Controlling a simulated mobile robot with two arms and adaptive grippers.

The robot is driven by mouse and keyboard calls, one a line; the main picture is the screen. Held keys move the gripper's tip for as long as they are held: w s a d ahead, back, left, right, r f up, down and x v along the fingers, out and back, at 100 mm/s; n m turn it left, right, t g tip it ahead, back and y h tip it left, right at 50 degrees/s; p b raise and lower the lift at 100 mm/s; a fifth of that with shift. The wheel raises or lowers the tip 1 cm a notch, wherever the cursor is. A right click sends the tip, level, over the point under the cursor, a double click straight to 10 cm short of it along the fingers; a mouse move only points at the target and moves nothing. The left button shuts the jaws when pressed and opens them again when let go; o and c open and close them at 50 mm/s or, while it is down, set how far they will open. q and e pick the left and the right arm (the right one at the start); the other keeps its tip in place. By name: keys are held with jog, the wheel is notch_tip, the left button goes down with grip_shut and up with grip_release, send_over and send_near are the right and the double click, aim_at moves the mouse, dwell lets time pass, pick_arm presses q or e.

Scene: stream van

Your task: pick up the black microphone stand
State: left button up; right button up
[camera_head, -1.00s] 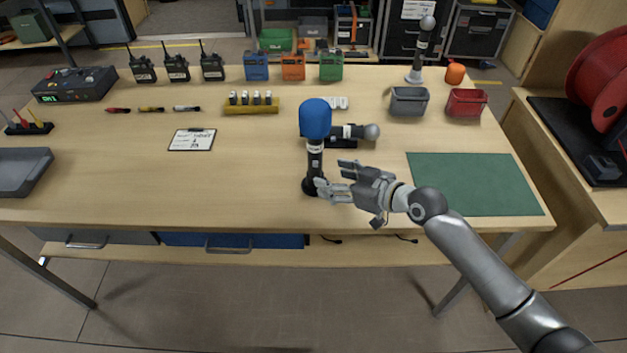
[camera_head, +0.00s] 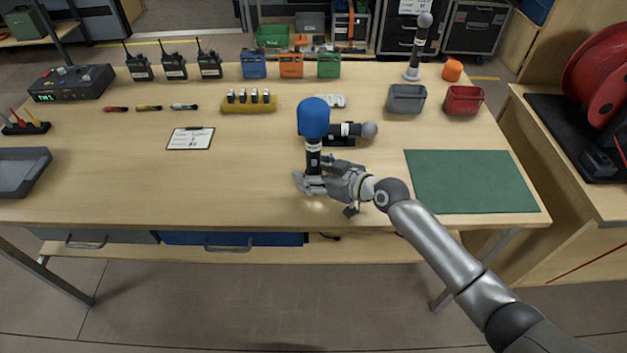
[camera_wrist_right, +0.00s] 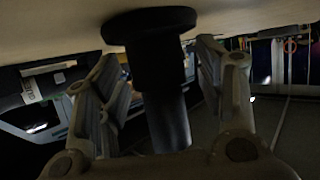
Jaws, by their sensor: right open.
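A black microphone stand (camera_head: 313,162) stands upright near the front middle of the table, with a blue foam-topped microphone (camera_head: 314,117) on it. My right gripper (camera_head: 314,178) is low around the stand in the head view, its fingers on both sides. Its fingers hide the stand's foot there. In the right wrist view, the stand's dark column (camera_wrist_right: 165,90) and round base (camera_wrist_right: 150,25) show between the spread fingers (camera_wrist_right: 160,85), upside down, with gaps visible on both sides. My left gripper is not in view.
A grey-headed microphone (camera_head: 352,129) lies on a black holder close behind the stand. A green mat (camera_head: 470,182) lies to the right. A clipboard (camera_head: 191,138) lies to the left. Another microphone (camera_head: 420,45) stands at the back right.

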jog(key=c, duration=1.1)
jog(key=shift+c, duration=0.4)
jog(key=shift+r, duration=0.15)
